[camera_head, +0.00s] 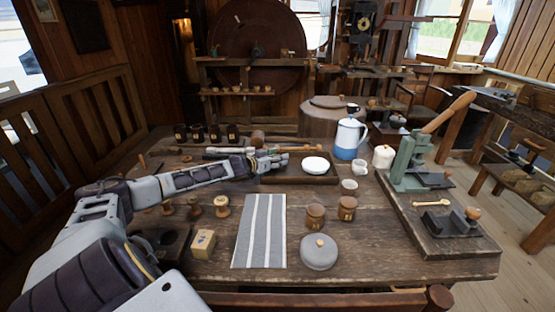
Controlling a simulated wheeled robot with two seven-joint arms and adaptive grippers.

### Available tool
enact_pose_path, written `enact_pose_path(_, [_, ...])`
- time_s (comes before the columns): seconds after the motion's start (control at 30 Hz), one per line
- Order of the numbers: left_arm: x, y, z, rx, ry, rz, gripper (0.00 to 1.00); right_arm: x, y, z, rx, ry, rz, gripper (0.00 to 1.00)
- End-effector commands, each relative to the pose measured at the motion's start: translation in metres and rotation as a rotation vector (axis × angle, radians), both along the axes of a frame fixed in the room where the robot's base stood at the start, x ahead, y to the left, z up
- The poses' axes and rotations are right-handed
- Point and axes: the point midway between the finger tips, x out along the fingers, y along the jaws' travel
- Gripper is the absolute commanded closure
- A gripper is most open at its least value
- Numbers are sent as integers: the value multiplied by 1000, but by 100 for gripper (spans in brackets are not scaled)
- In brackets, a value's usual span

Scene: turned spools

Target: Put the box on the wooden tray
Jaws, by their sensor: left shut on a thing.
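A small pale wooden box (203,243) with blue marks on its side sits on the near left of the table, left of the striped cloth. The dark wooden tray (325,180) lies at the table's middle back, with a round white dish (315,164) on it. My left gripper (280,160) is over the tray's left part, well away from this box. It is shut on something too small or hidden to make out. My right gripper is not in view.
Turned spools (221,206) stand near my left arm.

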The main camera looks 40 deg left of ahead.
Motion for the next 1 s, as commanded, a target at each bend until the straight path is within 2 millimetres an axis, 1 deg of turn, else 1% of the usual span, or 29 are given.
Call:
enact_pose_path(0.37, [0, 0, -1, 0, -1, 0, 78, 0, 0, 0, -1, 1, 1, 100])
enact_pose_path(0.4, [0, 0, -2, 0, 0, 0, 49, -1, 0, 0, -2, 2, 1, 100])
enact_pose_path(0.57, [0, 0, -2, 0, 0, 0, 29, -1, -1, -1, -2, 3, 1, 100])
enact_pose_path(1.0, [0, 0, 0, 1, -1, 0, 29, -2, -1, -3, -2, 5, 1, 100])
